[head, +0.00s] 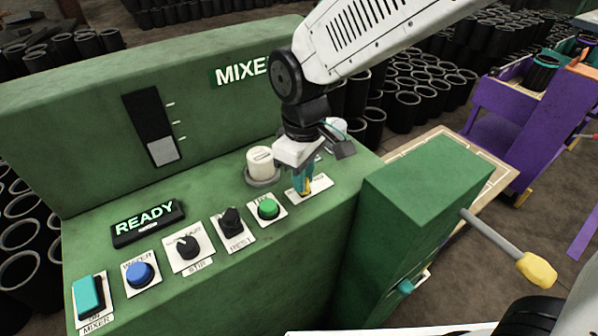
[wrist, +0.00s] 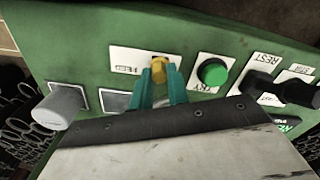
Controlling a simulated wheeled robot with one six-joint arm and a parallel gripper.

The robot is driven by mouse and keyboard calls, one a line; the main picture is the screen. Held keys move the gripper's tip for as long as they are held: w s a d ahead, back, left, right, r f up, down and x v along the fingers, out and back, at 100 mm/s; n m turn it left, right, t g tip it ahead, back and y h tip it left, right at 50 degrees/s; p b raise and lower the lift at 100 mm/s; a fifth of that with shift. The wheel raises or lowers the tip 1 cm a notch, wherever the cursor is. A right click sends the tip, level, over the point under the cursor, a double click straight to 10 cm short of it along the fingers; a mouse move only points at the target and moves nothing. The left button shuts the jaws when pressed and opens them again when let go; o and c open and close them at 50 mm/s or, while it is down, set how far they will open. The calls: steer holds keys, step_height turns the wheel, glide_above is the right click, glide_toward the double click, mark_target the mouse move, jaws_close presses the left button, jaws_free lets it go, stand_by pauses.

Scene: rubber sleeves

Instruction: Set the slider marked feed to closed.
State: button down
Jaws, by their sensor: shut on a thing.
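The feed slider is a small yellow knob (wrist: 159,68) on a white plate marked FEED (wrist: 125,62), upside down in the wrist view. My gripper (wrist: 161,84) has its teal fingers shut on this knob, one on each side. In the head view my gripper (head: 303,184) reaches down onto the white feed plate (head: 322,182) at the right end of the green panel. The fingers and the knob hide part of the plate. I cannot read a closed mark or tell where the knob stands along its slot.
A green button (head: 268,208) sits close left of the feed plate, with a white round knob (head: 262,163) behind. Black knobs (head: 188,246), a blue button (head: 140,274) and a teal switch (head: 88,297) run further left. A green box (head: 425,205) with a yellow-tipped lever (head: 537,270) stands right.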

steer(key=shift+a, duration=0.1)
steer(key=c, duration=1.3)
jaws_free()
steer(key=shift+s+a, duration=0.15)
steer(key=shift+a, duration=0.05)
steer(key=shift+c, duration=0.2)
steer(key=shift+d, duration=0.1)
steer(key=shift+r, duration=0.15)
step_height(320, 180, up, 8)
steer(key=shift+f, duration=0.2)
